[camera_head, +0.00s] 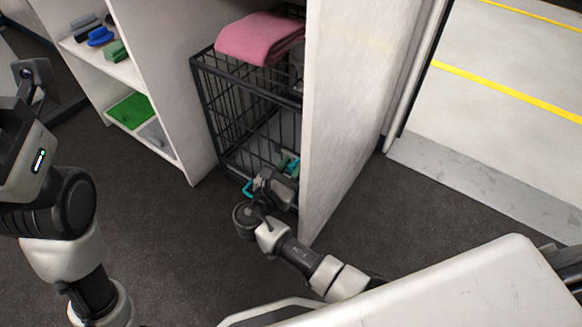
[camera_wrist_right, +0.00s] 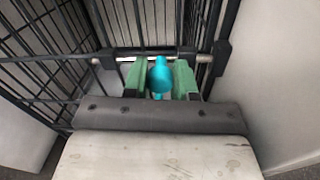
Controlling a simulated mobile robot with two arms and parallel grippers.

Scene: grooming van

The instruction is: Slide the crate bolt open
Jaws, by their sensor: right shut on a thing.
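The crate (camera_head: 212,104) is a black wire cage standing in a bay between white panels. Its bolt is a light metal rod (camera_wrist_right: 215,59) lying across the bars in the right wrist view, with a teal knob (camera_wrist_right: 161,77). My right gripper (camera_wrist_right: 160,80) has green finger pads on either side of the knob and is shut on it. In the head view the right gripper (camera_head: 286,166) is low at the crate's front, and its body hides part of the bolt. My left arm is at the left of the head view; its gripper is not in view.
A pink folded towel (camera_head: 260,38) lies on the crate. A white panel (camera_head: 345,110) stands close on the right of the crate. White shelves (camera_head: 150,85) at the left hold blue, grey and green items. Dark floor (camera_head: 165,235) is clear in front.

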